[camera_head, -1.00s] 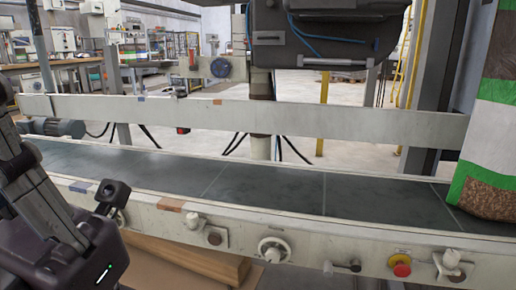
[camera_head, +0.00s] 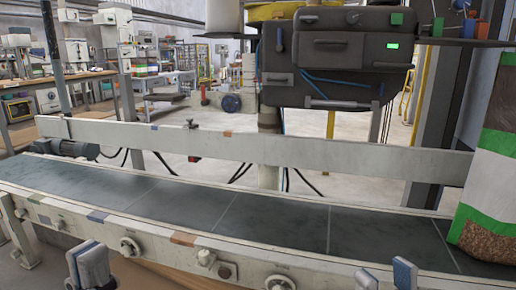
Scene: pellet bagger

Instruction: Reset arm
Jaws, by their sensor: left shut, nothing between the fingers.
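My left gripper (camera_head: 85,264) shows at the bottom left edge, in front of the conveyor's near side rail. Its two grey, blue-edged fingertips are close together, with nothing seen between them. My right gripper (camera_head: 386,274) shows at the bottom edge, right of centre. Its two fingertips stand apart with a gap, and no object shows between them. Only the fingertips of both grippers are in view; the rest is below the frame. Both appear clear of the bag.
A dark conveyor belt (camera_head: 272,222) crosses the view, with a pale near rail (camera_head: 150,240) carrying knobs. A green, white and brown pellet bag (camera_head: 488,190) stands at its right end. A dark machine head (camera_head: 335,55) hangs behind. The belt's middle is clear.

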